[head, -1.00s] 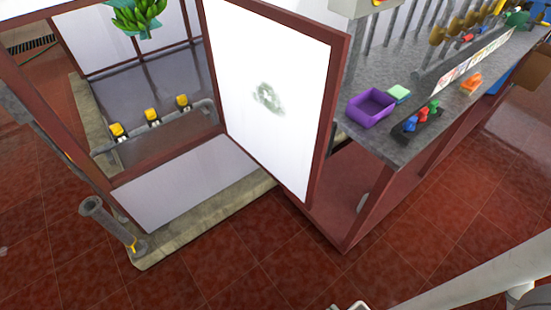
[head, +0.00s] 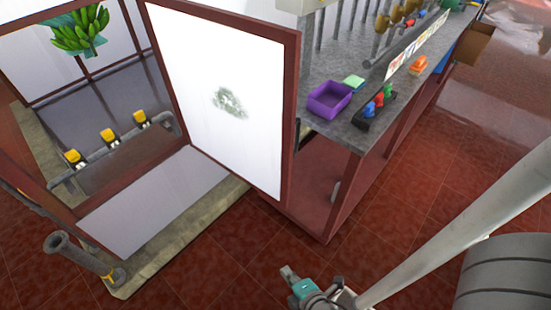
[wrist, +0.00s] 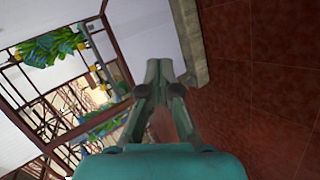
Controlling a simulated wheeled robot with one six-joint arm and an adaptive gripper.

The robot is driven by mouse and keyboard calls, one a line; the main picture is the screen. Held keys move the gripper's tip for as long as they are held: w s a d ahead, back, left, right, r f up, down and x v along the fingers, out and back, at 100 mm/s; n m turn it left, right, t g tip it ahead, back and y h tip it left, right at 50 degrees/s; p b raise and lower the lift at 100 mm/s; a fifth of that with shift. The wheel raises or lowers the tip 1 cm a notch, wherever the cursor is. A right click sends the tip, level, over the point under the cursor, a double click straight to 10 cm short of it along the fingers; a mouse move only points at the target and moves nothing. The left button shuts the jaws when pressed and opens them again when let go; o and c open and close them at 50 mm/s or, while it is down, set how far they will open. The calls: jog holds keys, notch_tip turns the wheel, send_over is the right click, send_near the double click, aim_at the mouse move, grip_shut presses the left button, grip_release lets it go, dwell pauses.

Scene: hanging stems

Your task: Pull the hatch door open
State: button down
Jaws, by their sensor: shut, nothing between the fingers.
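The hatch door (head: 235,100) is a white panel in a dark red frame with a faded green emblem. In the head view it stands swung out at an angle from the enclosure, with the opening clear to its left. My gripper (head: 288,271) is low in front of the door, over the red floor and apart from it. In the wrist view my gripper (wrist: 160,68) has its fingers together with nothing between them. I cannot make out a door handle.
Green bananas (head: 80,30) hang inside the enclosure, above a pipe with yellow-topped fittings (head: 108,136). A workbench right of the door holds a purple bin (head: 329,100). Tiled floor (head: 235,265) is open in front.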

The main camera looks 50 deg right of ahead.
jog(key=w+d+n+h, duration=0.4)
jog(key=w, duration=0.4)
jog(key=n+g+h, duration=0.1)
jog(key=g+h, duration=0.8)
jog(key=h, duration=0.2)
send_near(282, 153)
jog(key=d, duration=0.4)
jog(key=w+d, duration=0.1)
jog(key=d, duration=0.2)
jog(key=shift+f, duration=0.15)
jog(key=shift+d, duration=0.3)
jog(key=w+d+n+t, duration=0.1)
jog(key=w+d+t, duration=0.1)
jog(key=d, duration=1.2)
jog(key=shift+d+n, duration=0.3)
jog(key=shift+d, duration=0.05)
